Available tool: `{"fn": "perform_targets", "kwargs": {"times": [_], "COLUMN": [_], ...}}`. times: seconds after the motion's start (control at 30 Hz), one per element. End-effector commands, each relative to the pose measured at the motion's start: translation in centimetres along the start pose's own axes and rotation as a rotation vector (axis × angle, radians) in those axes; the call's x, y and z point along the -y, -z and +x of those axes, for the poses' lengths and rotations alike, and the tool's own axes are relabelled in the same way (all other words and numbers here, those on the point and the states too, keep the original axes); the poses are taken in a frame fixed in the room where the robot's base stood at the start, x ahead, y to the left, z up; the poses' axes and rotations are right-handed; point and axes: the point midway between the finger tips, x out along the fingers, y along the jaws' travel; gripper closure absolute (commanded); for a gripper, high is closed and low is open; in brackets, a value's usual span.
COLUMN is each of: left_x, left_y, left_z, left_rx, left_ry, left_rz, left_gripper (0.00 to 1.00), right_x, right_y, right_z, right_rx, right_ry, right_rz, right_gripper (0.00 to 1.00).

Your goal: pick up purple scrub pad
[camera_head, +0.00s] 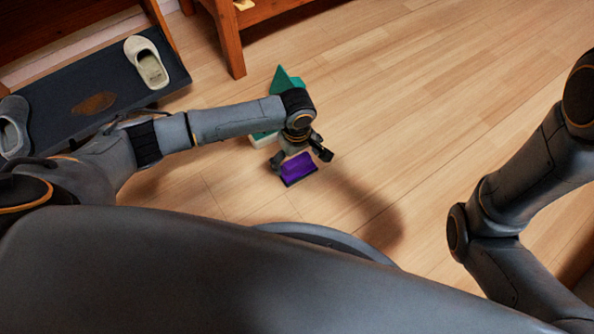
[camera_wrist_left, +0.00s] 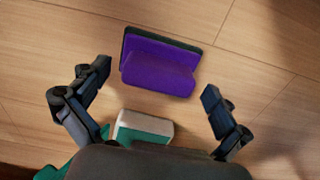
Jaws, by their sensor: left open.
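The purple scrub pad (camera_head: 299,168) lies on the wooden floor in the head view, with a dark layer along its edge. In the left wrist view the purple scrub pad (camera_wrist_left: 160,65) lies ahead of the fingers, between their lines. My left gripper (camera_head: 303,157) is above and just behind it, pointing down. In the left wrist view my left gripper (camera_wrist_left: 155,88) has its fingers spread wide, open and empty. My right arm shows at the right of the head view, but its gripper is not in view.
A green and white object (camera_wrist_left: 143,128) lies close beside the pad, partly hidden by my gripper. A green pointed piece (camera_head: 286,80) lies behind my left wrist. A dark mat (camera_head: 70,120) with a light slipper (camera_head: 146,62) is at left. A wooden furniture leg (camera_head: 229,40) stands behind. Floor at right is clear.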

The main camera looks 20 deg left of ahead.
Motion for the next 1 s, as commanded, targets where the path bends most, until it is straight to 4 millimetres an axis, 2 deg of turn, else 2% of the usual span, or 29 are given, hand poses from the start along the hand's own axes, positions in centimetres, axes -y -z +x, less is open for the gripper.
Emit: {"fn": "perform_targets", "kwargs": {"times": [0.23, 0.27, 0.5, 0.53, 0.83, 1.0], "left_x": [-0.1, -0.1, 0.0, 0.0, 0.0, 0.0], "left_y": [0.0, 0.0, 0.0, 0.0, 0.0, 0.0], "left_z": [0.1, 0.1, 0.1, 0.1, 0.0, -1.1], "left_rx": [0.000, 0.000, 0.000, 0.000, 0.000, 0.000], "left_ry": [-0.002, -0.002, -0.001, -0.001, -0.001, -0.002], "left_rz": [0.000, 0.000, 0.000, 0.000, 0.000, 0.000], "left_gripper": [0.00, 0.04, 0.53, 0.57, 0.57, 0.57], "right_x": [0.0, 0.0, 0.0, 0.0, 0.0, -0.2], "right_y": [0.1, 0.1, 0.1, 0.1, 0.0, -0.3], "right_z": [-0.1, -0.1, -0.1, -0.1, 0.0, 0.8], "right_rx": [0.000, 0.000, 0.000, 0.000, 0.000, 0.000], "right_ry": [0.000, 0.000, 0.000, 0.000, 0.000, 0.000], "right_rz": [0.000, 0.000, 0.000, 0.000, 0.000, 0.000], "right_gripper": [0.63, 0.63, 0.63, 0.63, 0.63, 0.63]}}
